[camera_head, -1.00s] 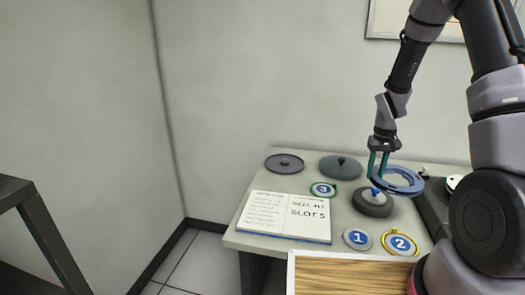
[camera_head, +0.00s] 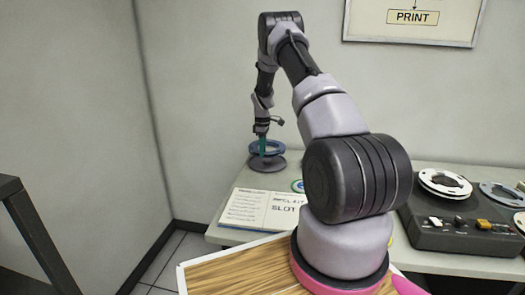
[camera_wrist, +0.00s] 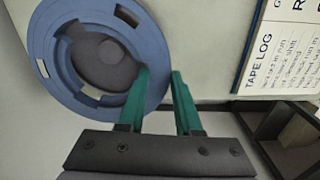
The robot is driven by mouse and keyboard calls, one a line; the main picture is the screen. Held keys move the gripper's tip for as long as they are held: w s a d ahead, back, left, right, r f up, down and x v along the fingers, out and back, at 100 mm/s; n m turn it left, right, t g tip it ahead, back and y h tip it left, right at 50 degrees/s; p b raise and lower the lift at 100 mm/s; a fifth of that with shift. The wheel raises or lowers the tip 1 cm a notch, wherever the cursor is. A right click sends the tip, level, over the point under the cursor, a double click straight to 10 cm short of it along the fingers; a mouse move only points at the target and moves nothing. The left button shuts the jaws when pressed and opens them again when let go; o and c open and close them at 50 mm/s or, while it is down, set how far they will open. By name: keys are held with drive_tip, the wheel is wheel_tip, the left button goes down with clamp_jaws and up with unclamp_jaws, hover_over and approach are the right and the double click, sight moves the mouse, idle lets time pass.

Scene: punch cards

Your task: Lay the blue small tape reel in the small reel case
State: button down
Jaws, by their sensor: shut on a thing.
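The blue small tape reel (camera_head: 253,148) is a flat ring with cut-outs, held roughly level at the far left of the table. It fills the upper left of the wrist view (camera_wrist: 60,75). My gripper (camera_head: 262,149) is shut on the reel's rim, its green fingers also showing in the wrist view (camera_wrist: 160,85). A round dark grey dish (camera_head: 268,166), apparently the small reel case, lies directly beneath the reel. A dark grey round part shows through the reel's hole; a gap between reel and dish is hard to judge.
The open tape log (camera_head: 243,208) lies in front of the dish. A tape deck (camera_head: 455,235) stands at the right. My arm hides the middle of the table, with a badge (camera_head: 297,186) partly showing. A wooden-topped surface (camera_head: 225,272) is nearest me.

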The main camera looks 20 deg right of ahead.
drive_tip(key=w+d, duration=0.1)
hover_over(265, 170)
drive_tip(key=shift+n, duration=0.4)
drive_tip(key=shift+s+a+f, duration=0.1)
drive_tip(key=shift+f, duration=1.25)
drive_tip(key=shift+a+f, duration=0.1)
drive_tip(key=shift+f, duration=1.25)
drive_tip(key=shift+f, duration=1.2)
drive_tip(key=c, duration=0.5)
unclamp_jaws()
drive_tip(key=shift+s, duration=0.1)
drive_tip(key=c, duration=0.4)
drive_tip(key=shift+o, duration=0.2)
drive_tip(key=shift+r, duration=0.1)
